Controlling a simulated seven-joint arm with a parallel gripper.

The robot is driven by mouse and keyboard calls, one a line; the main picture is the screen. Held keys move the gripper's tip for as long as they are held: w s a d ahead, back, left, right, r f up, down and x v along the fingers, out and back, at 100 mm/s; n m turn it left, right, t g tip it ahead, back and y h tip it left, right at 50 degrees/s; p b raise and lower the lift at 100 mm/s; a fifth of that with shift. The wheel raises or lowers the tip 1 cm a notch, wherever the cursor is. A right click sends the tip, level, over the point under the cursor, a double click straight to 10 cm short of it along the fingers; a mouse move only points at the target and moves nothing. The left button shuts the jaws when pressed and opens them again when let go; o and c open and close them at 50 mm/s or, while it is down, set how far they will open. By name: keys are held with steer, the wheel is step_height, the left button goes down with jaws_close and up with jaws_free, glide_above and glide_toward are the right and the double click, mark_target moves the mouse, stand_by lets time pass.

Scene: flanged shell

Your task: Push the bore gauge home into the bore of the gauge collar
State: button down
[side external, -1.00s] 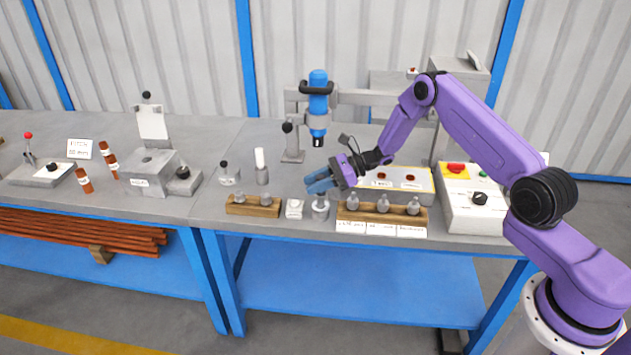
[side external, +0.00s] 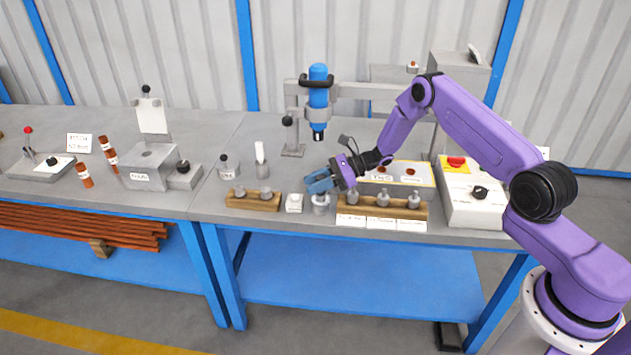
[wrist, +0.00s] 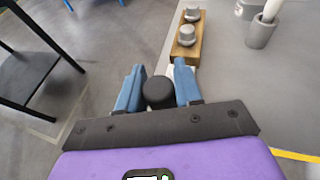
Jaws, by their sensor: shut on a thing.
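My gripper (side external: 320,184) is at the front of the bench, its blue fingers tilted down over the gauge collar. In the wrist view the gripper (wrist: 159,90) is shut on the bore gauge, whose round black top (wrist: 159,92) shows between the two fingers. The gauge collar (side external: 321,206) is a small grey metal ring-like part on the bench, directly below the fingertips. The fingers cover its upper part in the side view. The lower end of the gauge is hidden, so I cannot tell how deep it sits in the bore.
A wooden rack (side external: 254,202) with grey plugs stands left of the collar, with a small white block (side external: 294,203) between. Another rack (side external: 383,208) with several plugs stands close on the right. A blue-headed press (side external: 318,95) stands behind. A control box (side external: 470,200) is farther right.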

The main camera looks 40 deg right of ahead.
steer(key=shift+f, duration=0.5)
steer(key=c, duration=0.7)
jaws_free()
steer(key=shift+f, duration=0.1)
steer(key=v, duration=1.7)
steer(key=shift+s+d, duration=0.1)
steer(key=shift+d, duration=0.05)
